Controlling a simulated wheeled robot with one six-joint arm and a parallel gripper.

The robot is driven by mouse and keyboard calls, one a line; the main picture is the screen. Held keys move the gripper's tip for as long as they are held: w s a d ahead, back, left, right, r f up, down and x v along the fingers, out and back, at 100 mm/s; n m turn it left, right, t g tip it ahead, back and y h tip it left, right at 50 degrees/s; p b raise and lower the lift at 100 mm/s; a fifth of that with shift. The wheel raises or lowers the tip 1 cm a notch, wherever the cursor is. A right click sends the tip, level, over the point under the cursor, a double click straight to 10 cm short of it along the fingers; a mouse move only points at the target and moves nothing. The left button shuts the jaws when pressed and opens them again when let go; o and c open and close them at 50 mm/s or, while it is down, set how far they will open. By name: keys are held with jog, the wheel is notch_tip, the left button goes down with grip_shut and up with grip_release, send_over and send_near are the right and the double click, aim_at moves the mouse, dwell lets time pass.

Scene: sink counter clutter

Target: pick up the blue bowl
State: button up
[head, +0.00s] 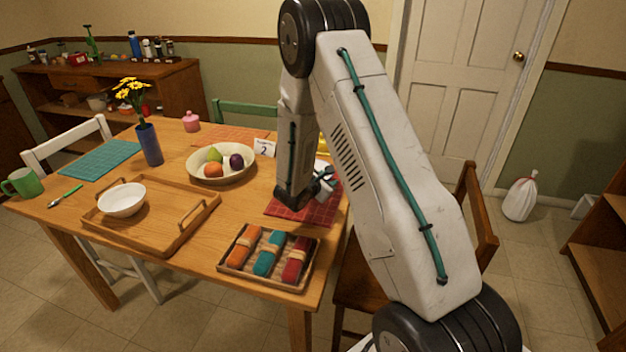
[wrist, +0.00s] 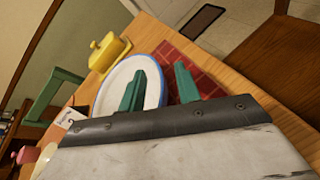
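No plainly blue bowl shows. In the wrist view a round white dish with a blue rim (wrist: 112,88) lies partly on a red placemat (wrist: 205,75); I cannot tell whether it is a plate or a shallow bowl. In the head view my arm hides most of it. My gripper (wrist: 160,76) is open, its two green fingers apart with nothing held. The left finger overlaps the dish and the right one overlaps the placemat, with the dish's right rim between them in the picture. I cannot tell the height. In the head view my gripper (head: 327,178) is over the placemat.
A yellow butter dish (wrist: 107,50) stands beside the dish. A white bowl (head: 122,201) sits on a wooden tray (head: 150,236). A fruit bowl (head: 222,178), a number card (head: 264,147) and a napkin tray (head: 268,281) are near. A wooden chair (head: 478,210) stands at the right.

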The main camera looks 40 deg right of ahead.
grip_shut()
jog(key=shift+r, duration=0.1)
